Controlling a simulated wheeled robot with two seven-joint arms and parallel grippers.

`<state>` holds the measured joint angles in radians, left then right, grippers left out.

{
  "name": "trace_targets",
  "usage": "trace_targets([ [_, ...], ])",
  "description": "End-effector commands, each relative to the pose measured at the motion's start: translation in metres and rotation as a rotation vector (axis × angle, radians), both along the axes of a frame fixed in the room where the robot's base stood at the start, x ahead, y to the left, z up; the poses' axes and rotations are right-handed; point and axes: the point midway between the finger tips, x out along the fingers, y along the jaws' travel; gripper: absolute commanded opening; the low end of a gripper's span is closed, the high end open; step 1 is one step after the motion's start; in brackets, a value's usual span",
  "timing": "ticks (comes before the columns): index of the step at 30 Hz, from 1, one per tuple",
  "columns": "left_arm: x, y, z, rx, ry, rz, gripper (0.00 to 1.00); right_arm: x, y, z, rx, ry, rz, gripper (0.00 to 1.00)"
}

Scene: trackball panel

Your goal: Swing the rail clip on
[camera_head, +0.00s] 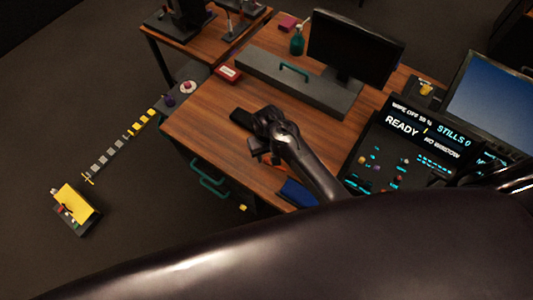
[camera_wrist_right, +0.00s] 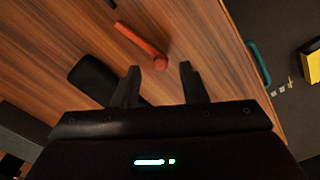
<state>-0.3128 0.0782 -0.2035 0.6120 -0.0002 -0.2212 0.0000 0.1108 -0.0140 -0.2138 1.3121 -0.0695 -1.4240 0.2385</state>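My right gripper (camera_head: 262,151) is low over the wooden desk in the head view. In the right wrist view its two fingers (camera_wrist_right: 160,70) are spread apart with nothing held between them. An orange-red bar with a rounded end (camera_wrist_right: 142,44) lies just beyond the fingers, its round end in line with the gap. I cannot tell whether it is the rail clip. A flat black piece (camera_wrist_right: 93,79) lies on the desk to the left of the fingers. In the head view my right arm hides part of this spot. My left gripper is not in view.
A grey riser (camera_head: 295,85) with a dark monitor (camera_head: 354,46) stands at the back of the desk. A lit control panel (camera_head: 405,150) is at the right, a blue tray (camera_head: 298,192) near the front edge. A yellow-topped box (camera_head: 77,202) stands on the floor.

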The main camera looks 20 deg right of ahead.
Motion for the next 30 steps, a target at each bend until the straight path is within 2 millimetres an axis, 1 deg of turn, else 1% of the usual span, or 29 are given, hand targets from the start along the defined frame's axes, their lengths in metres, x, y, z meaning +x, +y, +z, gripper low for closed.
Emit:
trace_targets([
  [2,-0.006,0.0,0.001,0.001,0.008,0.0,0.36,0.001,0.0,-0.01,-0.001,0.001,0.0,0.39],
  [5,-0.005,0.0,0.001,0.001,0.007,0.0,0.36,0.001,0.0,-0.019,-0.001,0.0,-0.001,0.39],
  [8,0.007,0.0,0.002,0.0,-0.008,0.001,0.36,0.001,0.0,-0.025,0.0,-0.001,-0.001,0.39],
  [9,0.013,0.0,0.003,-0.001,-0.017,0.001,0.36,0.001,0.0,-0.026,0.0,-0.001,-0.001,0.39],
  [12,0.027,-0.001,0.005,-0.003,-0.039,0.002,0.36,0.001,0.0,-0.027,0.0,-0.001,-0.001,0.39],
  [14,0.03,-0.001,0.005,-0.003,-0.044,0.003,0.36,0.001,0.0,-0.027,0.0,-0.001,-0.001,0.39],
  [16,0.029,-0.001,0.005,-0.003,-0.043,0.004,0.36,0.001,0.0,-0.027,0.0,-0.001,-0.001,0.39],
  [17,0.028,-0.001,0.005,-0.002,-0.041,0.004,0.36,0.001,0.0,-0.027,0.0,-0.001,-0.001,0.36],
  [21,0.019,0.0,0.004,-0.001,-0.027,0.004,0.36,0.001,0.0,-0.027,0.0,-0.001,-0.001,0.18],
  [25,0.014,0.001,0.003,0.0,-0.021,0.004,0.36,0.001,0.0,-0.027,0.0,-0.001,-0.001,0.01],
  [30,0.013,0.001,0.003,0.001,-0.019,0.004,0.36,0.001,0.0,-0.027,0.0,-0.001,-0.001,0.0],
])
